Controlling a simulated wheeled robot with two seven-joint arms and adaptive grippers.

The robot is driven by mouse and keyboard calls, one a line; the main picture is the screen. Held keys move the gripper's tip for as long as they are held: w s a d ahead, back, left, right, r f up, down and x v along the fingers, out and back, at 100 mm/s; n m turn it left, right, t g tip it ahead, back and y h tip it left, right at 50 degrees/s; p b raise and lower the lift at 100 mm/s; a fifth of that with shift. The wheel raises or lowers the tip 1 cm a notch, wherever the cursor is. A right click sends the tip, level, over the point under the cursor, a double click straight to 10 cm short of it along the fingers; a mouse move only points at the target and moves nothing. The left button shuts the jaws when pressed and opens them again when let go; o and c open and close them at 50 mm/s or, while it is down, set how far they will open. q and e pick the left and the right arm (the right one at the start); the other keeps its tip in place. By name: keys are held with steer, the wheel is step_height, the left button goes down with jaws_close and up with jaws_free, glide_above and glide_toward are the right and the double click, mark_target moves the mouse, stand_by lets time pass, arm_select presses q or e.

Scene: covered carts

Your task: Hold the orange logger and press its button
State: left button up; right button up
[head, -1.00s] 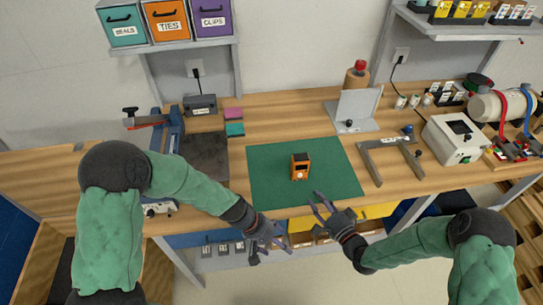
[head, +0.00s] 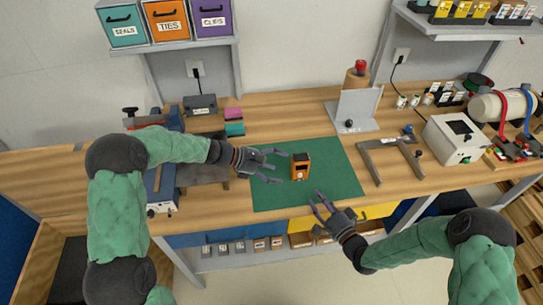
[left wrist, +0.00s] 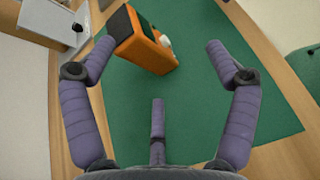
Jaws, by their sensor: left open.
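In the left wrist view the logger (left wrist: 146,50) shows beyond the open fingers, nearer the left one, with no visible contact. A pale round part shows on its side there; I cannot tell whether it is the button. My right gripper (head: 315,201) is open and empty near the mat's front edge, right of the logger.
A grey bracket frame (head: 370,165) and a white box (head: 455,138) stand right of the mat. A grey upright plate (head: 358,108) stands behind it. The mat around the logger is clear.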

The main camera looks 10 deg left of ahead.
mark_target(300, 161)
arm_select(q)
steer(key=w+d, duration=0.2)
steer(key=w+d+f+n, duration=0.1)
steer(key=w+d, duration=0.1)
steer(key=d, duration=0.1)
steer(key=w+d+f+n, duration=0.1)
steer(key=w+d, duration=0.1)
steer(key=shift+d+f+t+h, duration=0.2)
steer(key=shift+d+t+h, duration=0.1)
steer(key=shift+t, duration=0.1)
stand_by(0.3)
steer(key=c, duration=1.4)
arm_select(e)
jaws_close()
